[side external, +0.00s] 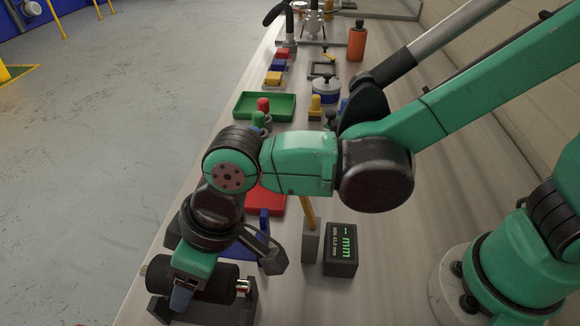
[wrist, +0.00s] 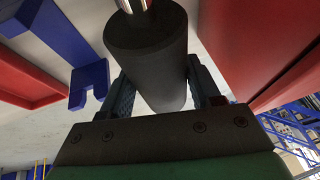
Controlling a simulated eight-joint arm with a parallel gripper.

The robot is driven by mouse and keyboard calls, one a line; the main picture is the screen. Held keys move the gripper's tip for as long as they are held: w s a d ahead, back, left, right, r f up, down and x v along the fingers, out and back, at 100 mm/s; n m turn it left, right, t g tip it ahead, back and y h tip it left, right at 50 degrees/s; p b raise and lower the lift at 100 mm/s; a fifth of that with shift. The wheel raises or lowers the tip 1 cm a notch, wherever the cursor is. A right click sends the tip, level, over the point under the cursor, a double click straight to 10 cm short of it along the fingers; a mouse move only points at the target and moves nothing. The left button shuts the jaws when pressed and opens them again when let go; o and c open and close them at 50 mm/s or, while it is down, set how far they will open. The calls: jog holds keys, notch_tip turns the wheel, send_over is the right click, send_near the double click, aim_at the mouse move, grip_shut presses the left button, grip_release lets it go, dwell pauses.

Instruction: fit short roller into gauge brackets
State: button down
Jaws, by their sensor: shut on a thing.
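The short roller (side external: 222,284) is a black cylinder with shiny metal shaft ends. My gripper (side external: 184,294) is shut on it from above, and the roller lies roughly level across the picture. In the wrist view the roller (wrist: 150,55) sits between the two fingers, with one shaft end at the top. Dark blocks (side external: 246,308) stand just below the roller's ends; whether the shaft touches them is unclear. A blue notched bracket (wrist: 88,85) shows left of the roller in the wrist view, apart from it. Blue bracket parts (side external: 264,218) also show behind my wrist in the side view.
A black gauge display (side external: 340,248) with green "-- mm" and a grey block (side external: 311,242) stand to the right. A red part (side external: 270,200) lies behind. Further back are a green tray (side external: 240,105), an orange bottle (side external: 357,41) and small blocks. The bench's left edge is close.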

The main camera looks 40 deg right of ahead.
notch_tip(320, 180, up, 14)
jog(key=w+d+r+m+t+y, duration=0.15)
jog(key=w+d+m, duration=0.45)
jog(key=d, duration=0.6)
jog(key=w+d+r+m+t, duration=0.2)
jog(key=w+d+m, duration=0.3)
jog(key=w+d, duration=0.55)
jog(key=s+a+f+n+g+y, duration=0.2)
jog(key=s+a+f+n+g, duration=0.2)
jog(key=a+f, duration=0.2)
jog(key=s+a+f+n+g+y, duration=0.3)
jog(key=s+a+f+n+g, duration=0.2)
jog(key=a+f, duration=0.2)
jog(key=shift+a+f, duration=0.3)
jog(key=shift+a, duration=0.8)
jog(key=shift+s, duration=0.15)
jog(key=shift+f, duration=2.9)
jog(key=shift+f, duration=1.45)
